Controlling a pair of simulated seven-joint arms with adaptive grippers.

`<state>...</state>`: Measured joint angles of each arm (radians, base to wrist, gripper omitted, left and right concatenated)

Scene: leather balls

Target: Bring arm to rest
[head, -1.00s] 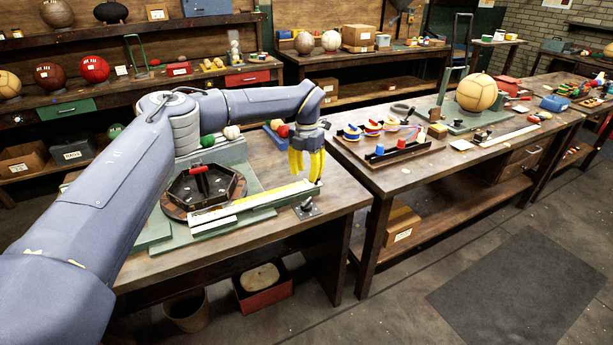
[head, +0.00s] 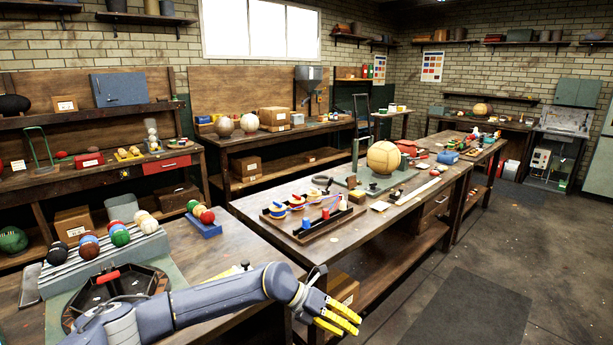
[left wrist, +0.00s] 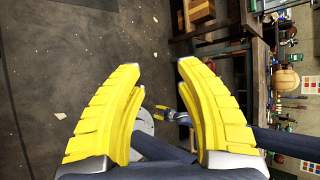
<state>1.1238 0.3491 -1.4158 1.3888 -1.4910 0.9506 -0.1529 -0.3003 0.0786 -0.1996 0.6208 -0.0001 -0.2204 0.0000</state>
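My left gripper (head: 338,316) has yellow fingers and hangs past the front edge of the near bench in the head view. In the left wrist view its two fingers (left wrist: 158,75) stand wide apart with nothing between them. The grey floor (left wrist: 70,35) shows beyond the fingertips. The left arm (head: 225,300) stretches across the bottom of the head view, over the front of the near bench (head: 235,245). My right gripper is not clearly in the head view; a yellow-tipped part shows small between the fingers in the left wrist view, and I cannot tell its state.
A black tray with a red handle (head: 108,277) sits under the arm at left. Coloured balls (head: 120,235) lie on a ribbed grey rack. A second bench holds a tan ball (head: 383,157) and a wooden tray (head: 313,221). Floor with a dark mat (head: 470,308) is open at right.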

